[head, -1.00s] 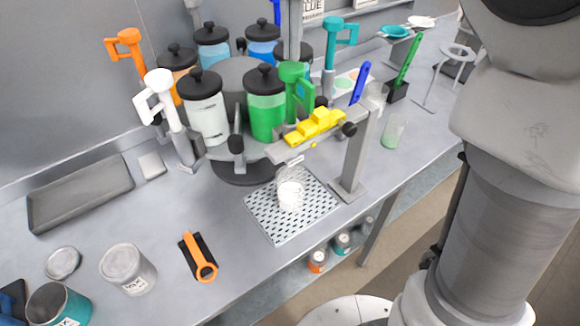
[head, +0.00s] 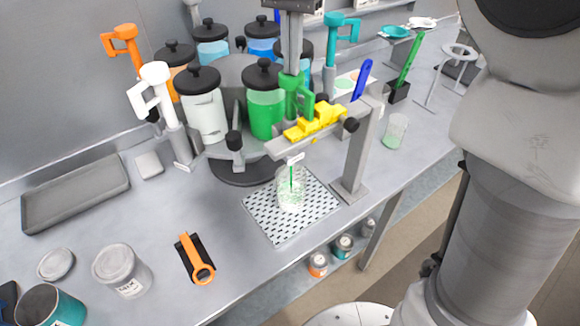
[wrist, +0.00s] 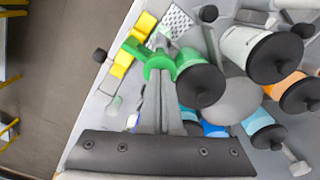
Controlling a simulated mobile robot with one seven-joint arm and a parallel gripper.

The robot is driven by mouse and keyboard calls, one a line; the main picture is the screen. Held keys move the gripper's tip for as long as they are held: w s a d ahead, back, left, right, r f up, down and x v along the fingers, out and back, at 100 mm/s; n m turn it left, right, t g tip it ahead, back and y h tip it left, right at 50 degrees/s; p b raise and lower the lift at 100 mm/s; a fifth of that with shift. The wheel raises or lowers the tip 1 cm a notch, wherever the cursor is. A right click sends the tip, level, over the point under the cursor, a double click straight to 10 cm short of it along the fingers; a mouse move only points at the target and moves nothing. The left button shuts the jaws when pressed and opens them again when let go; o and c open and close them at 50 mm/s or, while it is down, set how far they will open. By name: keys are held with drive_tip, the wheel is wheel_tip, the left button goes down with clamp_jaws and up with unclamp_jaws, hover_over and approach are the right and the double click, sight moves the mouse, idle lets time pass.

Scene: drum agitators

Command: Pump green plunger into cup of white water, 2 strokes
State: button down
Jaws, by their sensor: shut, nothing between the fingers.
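The green plunger (head: 305,96) stands beside the canister of green liquid (head: 266,115) on the grey carousel, its head low. It also shows in the wrist view (wrist: 134,46). My gripper (head: 291,72) is shut and empty, its fingertips down on top of the plunger head; the wrist view shows the fingers (wrist: 160,75) against the green head. The clear cup (head: 290,197) stands on the perforated drip tray (head: 257,213) below the spout. A thin green streak shows in the cup and its contents look pale with a green tint.
The yellow stepped block (head: 315,121) sits on the grey arm of the post (head: 355,160) beside the plunger. White (head: 155,75), orange (head: 125,35) and teal (head: 340,28) plungers stand around the carousel. An orange-handled tool (head: 200,268) and a lidded can (head: 120,268) lie at the front left.

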idle(0.3)
wheel_tip(320, 180, up, 4)
drive_tip(key=p, duration=0.5)
drive_tip(key=shift+r, duration=0.25)
drive_tip(key=shift+f, duration=0.15)
idle(0.3)
drive_tip(key=shift+f+b, duration=1.65)
drive_tip(key=shift+f, duration=0.65)
drive_tip(key=shift+r, duration=0.2)
drive_tip(key=shift+r+p, duration=2.2)
drive_tip(key=shift+p, duration=0.05)
drive_tip(key=shift+r, duration=0.1)
